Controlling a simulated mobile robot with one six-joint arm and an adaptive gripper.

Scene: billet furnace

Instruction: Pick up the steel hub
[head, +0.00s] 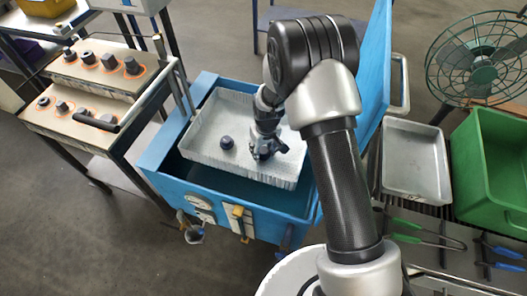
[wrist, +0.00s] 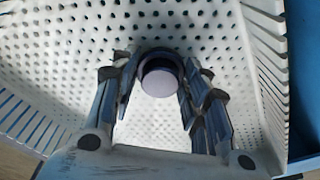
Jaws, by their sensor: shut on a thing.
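My gripper (head: 266,154) is low inside the white perforated basket (head: 205,160), which sits in the blue tank. In the wrist view its fingers are closed around a round steel hub (wrist: 158,80) with a dark rim and a pale flat face. In the head view the fingers mostly hide this piece. Whether it still touches the basket floor I cannot tell. A small dark stepped piece (head: 227,142) stands on the basket floor just left of my gripper, apart from it.
The blue tank (head: 160,150) has its lid raised on the right. A bench (head: 75,128) at left bears several dark parts in orange rings. A grey metal tray (head: 416,158), a green crate (head: 490,165) and a fan (head: 480,62) are on the right.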

